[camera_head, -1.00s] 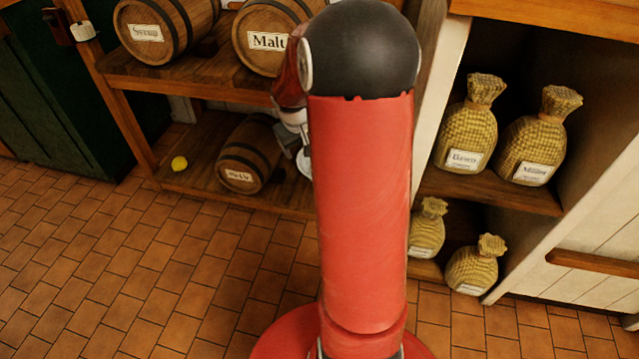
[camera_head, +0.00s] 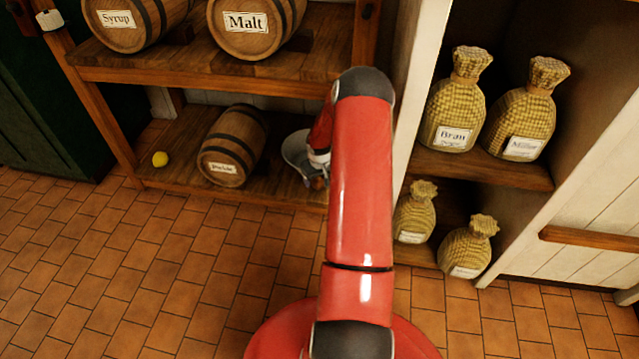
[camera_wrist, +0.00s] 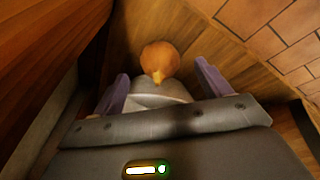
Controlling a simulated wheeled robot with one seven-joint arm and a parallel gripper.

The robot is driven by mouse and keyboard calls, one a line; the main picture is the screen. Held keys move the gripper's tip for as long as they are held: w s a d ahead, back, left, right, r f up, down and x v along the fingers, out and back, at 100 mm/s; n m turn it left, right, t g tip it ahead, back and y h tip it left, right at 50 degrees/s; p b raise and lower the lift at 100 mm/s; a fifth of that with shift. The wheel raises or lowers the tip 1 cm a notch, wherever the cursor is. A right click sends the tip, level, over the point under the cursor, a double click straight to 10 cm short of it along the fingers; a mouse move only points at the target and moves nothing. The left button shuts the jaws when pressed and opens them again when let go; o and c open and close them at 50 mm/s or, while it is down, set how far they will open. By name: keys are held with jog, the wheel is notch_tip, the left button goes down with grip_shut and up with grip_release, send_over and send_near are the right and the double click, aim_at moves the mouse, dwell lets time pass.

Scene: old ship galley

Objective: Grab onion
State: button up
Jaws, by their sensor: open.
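The onion (camera_wrist: 160,60) is round and orange-brown, with its pointed tip toward my gripper. In the wrist view it lies on a wooden shelf board, a little beyond and between the two fingers. My gripper (camera_wrist: 160,85) is open, with its purple-grey fingers spread wide and nothing held. In the head view a small brown patch, likely the onion (camera_head: 319,183), shows at the lower shelf's right end.
The lower shelf (camera_head: 185,190) also holds a barrel (camera_head: 233,147) and a lemon (camera_head: 160,159). The upper shelf (camera_head: 150,68) is close above, with Syrup (camera_head: 130,20) and Malt (camera_head: 255,25) barrels. A white partition (camera_head: 412,90) stands right, before several sacks (camera_head: 454,100). The tiled floor (camera_head: 150,270) is clear.

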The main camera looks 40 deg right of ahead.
aim_at(319, 177)
jog(key=x, duration=0.3)
jog(key=shift+f, duration=0.3)
jog(key=c, duration=1.1)
jog(key=shift+r, duration=0.1)
